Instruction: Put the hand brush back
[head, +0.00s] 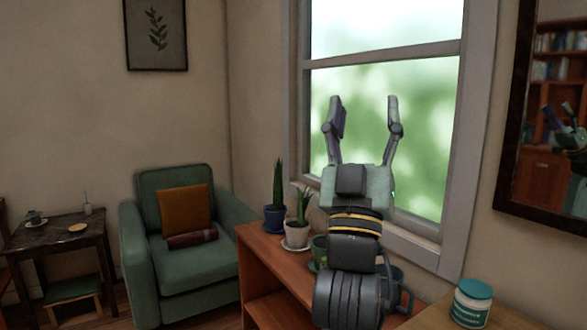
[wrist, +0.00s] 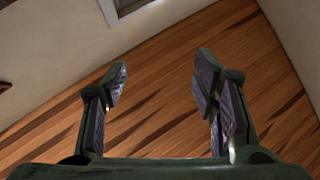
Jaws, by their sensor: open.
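My gripper (head: 363,103) is raised in front of the window in the head view, its two fingers pointing up and spread wide apart. In the wrist view my gripper (wrist: 162,66) is open, with nothing between the fingers. I cannot make out a hand brush in either view. My arm hides part of the shelf top and whatever is behind it.
A low wooden shelf (head: 262,263) under the window (head: 385,90) bears potted plants (head: 297,232). A lidded jar (head: 471,303) stands on a wooden top at lower right. A green armchair (head: 193,270) and small dark table (head: 60,238) stand left. Wooden floor (wrist: 160,110) shows in the wrist view.

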